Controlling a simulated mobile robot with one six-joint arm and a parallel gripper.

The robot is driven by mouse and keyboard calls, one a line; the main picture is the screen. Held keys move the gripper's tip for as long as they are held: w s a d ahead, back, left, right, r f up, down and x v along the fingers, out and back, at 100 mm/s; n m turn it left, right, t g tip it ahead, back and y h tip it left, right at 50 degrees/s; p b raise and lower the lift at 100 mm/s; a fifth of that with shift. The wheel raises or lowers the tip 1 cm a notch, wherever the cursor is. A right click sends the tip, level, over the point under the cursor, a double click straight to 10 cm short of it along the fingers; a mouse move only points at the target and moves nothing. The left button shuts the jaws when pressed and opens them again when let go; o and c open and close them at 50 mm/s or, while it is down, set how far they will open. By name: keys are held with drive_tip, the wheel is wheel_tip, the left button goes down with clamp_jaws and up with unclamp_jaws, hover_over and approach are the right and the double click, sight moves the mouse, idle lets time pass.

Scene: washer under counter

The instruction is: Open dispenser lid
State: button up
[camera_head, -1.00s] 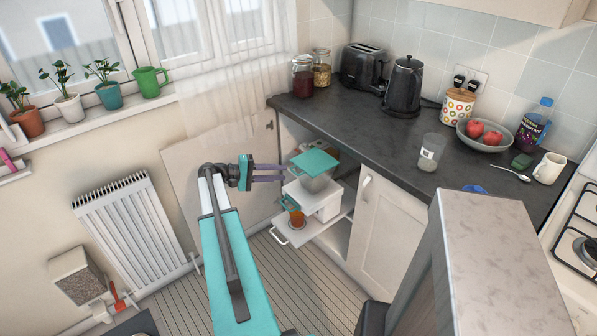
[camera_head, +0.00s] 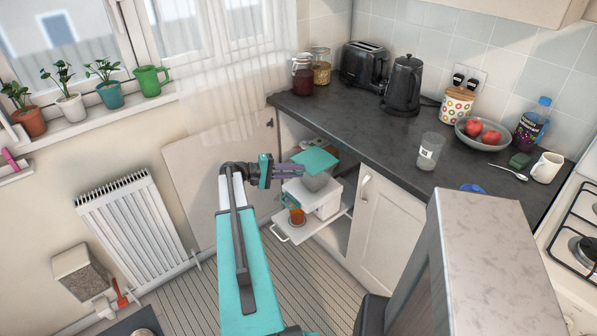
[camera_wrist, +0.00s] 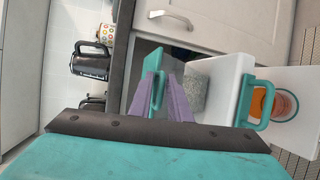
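The dispenser's teal lid (camera_head: 315,159) is tilted up over a grey, speckled container part (camera_wrist: 196,88) in the low cabinet. Below is a white body (camera_head: 325,201) with a teal handle (camera_wrist: 243,95) on its front. My gripper (camera_head: 299,168) is at the lid's left edge in the head view. In the wrist view, its two purple fingers (camera_wrist: 162,75) stand apart, with the lid seen nearly edge-on between or just behind them. Contact with the lid cannot be made out.
An orange cup (camera_head: 297,216) stands on the pulled-out white shelf (camera_head: 285,235) in front of the body. A cabinet door (camera_head: 200,175) stands open at left; another door (camera_head: 375,220) is shut at right. The dark counter (camera_head: 365,135) overhangs the cabinet.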

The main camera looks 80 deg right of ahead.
clamp_jaws()
drive_tip(key=shift+r, duration=0.1)
